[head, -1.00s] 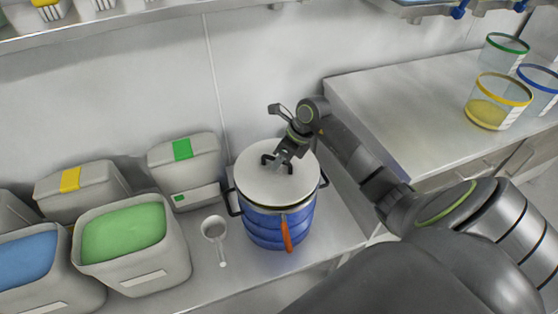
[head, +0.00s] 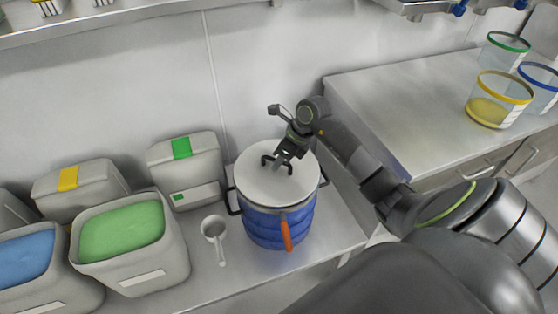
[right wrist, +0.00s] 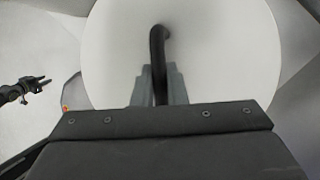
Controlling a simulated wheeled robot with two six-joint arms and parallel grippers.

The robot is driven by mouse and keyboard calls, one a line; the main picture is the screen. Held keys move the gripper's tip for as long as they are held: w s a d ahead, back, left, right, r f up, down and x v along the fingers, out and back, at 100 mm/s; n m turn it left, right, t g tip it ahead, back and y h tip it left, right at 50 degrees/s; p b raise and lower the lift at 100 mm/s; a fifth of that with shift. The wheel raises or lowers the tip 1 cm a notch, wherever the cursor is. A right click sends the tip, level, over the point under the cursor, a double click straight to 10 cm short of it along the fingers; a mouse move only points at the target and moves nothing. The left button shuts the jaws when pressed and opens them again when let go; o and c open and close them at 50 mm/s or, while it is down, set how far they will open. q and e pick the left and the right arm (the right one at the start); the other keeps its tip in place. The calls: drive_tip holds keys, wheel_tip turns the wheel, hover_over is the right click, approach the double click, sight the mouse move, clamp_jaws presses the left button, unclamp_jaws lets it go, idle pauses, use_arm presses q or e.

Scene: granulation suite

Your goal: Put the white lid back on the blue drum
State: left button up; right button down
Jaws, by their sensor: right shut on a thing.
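The blue drum (head: 265,227) stands upright on the steel bench, with black side handles and an orange strip on its front. The round white lid (head: 255,185) lies level over the drum's mouth; I cannot tell whether it is fully seated. My right gripper (head: 279,160) is above the lid, shut on its black handle. In the right wrist view the handle (right wrist: 158,55) runs between the fingers (right wrist: 159,82), with the white lid (right wrist: 215,50) behind it. A small dark gripper, apparently my left one (right wrist: 40,84), shows at the left edge there; its jaw state is unclear.
Left of the drum are a white scoop (head: 214,232), an open bin of green powder (head: 170,262), a blue-powder bin (head: 60,280) and closed bins (head: 205,152). A wall stands behind. A higher counter (head: 400,100) with several clear tubs (head: 497,98) is at right.

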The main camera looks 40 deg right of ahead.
drive_tip(key=shift+f+b, duration=0.4)
drive_tip(key=shift+f, duration=0.05)
drive_tip(key=c, duration=1.4)
unclamp_jaws()
drive_tip(key=shift+o, duration=0.2)
drive_tip(key=v, duration=1.7)
drive_tip(key=shift+r+b, duration=0.2)
drive_tip(key=shift+b, duration=0.2)
drive_tip(key=shift+d, duration=0.1)
